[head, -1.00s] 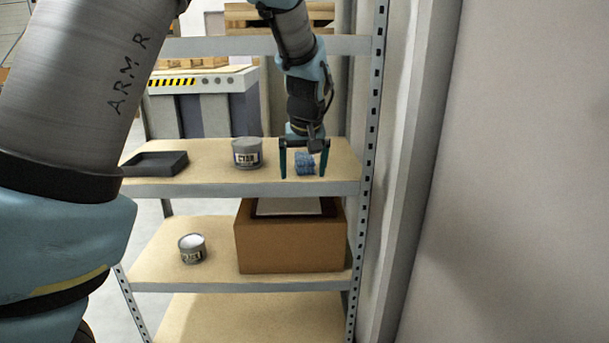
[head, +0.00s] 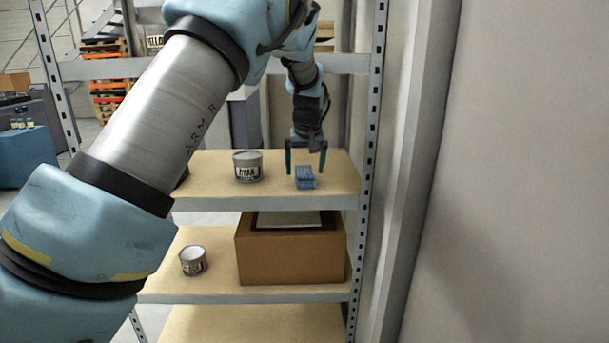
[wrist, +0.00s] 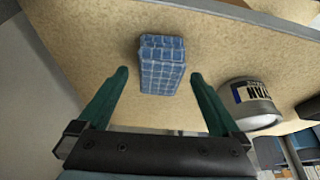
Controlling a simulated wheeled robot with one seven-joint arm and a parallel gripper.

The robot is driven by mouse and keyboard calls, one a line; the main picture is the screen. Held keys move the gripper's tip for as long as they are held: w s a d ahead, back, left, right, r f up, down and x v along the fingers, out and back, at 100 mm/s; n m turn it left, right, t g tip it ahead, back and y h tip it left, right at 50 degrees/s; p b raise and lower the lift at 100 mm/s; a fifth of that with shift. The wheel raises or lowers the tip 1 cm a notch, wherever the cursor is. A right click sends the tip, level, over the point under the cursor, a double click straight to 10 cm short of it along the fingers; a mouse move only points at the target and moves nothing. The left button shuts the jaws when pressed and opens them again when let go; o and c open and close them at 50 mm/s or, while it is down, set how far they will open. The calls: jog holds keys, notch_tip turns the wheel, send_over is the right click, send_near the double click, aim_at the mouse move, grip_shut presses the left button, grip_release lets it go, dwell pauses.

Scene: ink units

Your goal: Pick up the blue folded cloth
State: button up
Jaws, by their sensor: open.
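The blue folded cloth (head: 305,177) lies on the upper shelf board (head: 222,189), near its front edge on the right. In the wrist view the cloth (wrist: 162,64) shows a pale grid pattern and lies just beyond the fingertips, roughly centred between them. My gripper (head: 306,172) is open and empty, with its dark green fingers spread wide. In the head view it hangs over the cloth, its fingers pointing down. The fingers also show in the wrist view (wrist: 158,76). No contact with the cloth can be seen.
A grey ink can (head: 248,167) stands left of the cloth on the same board, and right of my gripper in the wrist view (wrist: 248,103). Below are a brown box (head: 290,258) and another can (head: 193,262). A shelf post (head: 370,140) stands close on the right.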

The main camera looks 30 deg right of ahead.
aim_at(305, 169)
jog(key=shift+x, duration=1.55)
jog(key=c, duration=1.5)
jog(key=shift+r, duration=0.1)
jog(key=shift+r, duration=0.1)
jog(key=shift+r, duration=0.25)
jog(key=s+a+b, duration=0.1)
jog(key=s+a, duration=0.1)
jog(key=s, duration=0.3)
jog(key=s+a+b, duration=0.1)
jog(key=s+a, duration=0.1)
jog(key=s, duration=0.4)
jog(key=s+a+b, duration=0.1)
jog(key=s+a, duration=0.1)
jog(key=s, duration=0.3)
jog(key=shift+s+a+r+b, duration=0.25)
jog(key=shift+s+r+b, duration=0.1)
